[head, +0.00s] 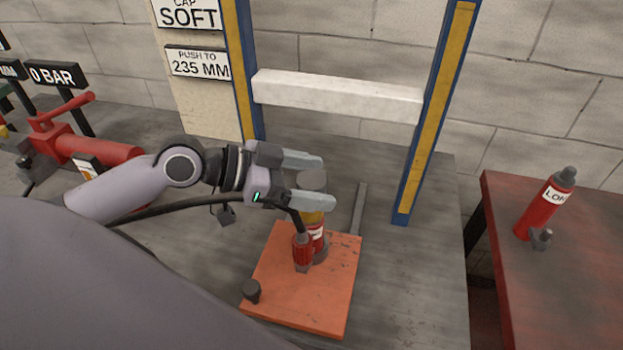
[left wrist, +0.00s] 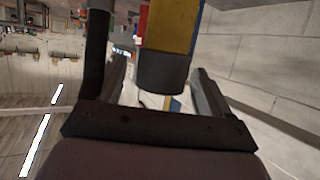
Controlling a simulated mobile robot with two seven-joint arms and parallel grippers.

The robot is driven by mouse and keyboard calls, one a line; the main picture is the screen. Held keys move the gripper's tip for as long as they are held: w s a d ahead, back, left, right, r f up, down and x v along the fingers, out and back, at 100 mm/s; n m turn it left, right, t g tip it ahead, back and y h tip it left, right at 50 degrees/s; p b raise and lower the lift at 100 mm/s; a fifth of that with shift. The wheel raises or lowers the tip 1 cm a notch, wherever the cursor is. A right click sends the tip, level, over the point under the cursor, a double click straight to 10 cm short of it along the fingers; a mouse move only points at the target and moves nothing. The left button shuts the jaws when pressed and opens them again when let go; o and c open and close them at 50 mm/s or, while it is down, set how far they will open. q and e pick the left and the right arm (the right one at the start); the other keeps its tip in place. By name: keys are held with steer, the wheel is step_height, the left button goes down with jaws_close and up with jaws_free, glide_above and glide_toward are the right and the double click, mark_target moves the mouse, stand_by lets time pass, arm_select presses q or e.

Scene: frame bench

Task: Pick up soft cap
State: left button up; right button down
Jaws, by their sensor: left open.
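A round grey cap (head: 312,179) tops an upright cylinder with a yellow upper part (head: 312,216) and a red lower body. I take it for the soft cap, though no label shows on it. My left gripper (head: 320,181) reaches in from the left at cap height, its open fingers on either side of the cap. In the left wrist view, the dark grey cap (left wrist: 162,73) lies between the open fingers (left wrist: 158,88), with a gap to each. A small dark knob (head: 251,291) sits at the near left of the orange plate. My right gripper is out of view.
The orange plate (head: 340,290) bears the cylinder and a red fitting (head: 303,250). Blue and yellow uprights (head: 428,130) with a white crossbar (head: 340,96) stand behind. A red bottle (head: 545,207) stands on a separate red table at right. The bench right of the plate is clear.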

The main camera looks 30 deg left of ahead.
mark_target(321, 178)
arm_select(q)
steer(key=shift+x, duration=0.9)
steer(key=c, duration=1.1)
steer(key=shift+r, duration=0.15)
step_height(321, 178, up, 20)
steer(key=p, duration=0.2)
steer(key=shift+p, duration=0.3)
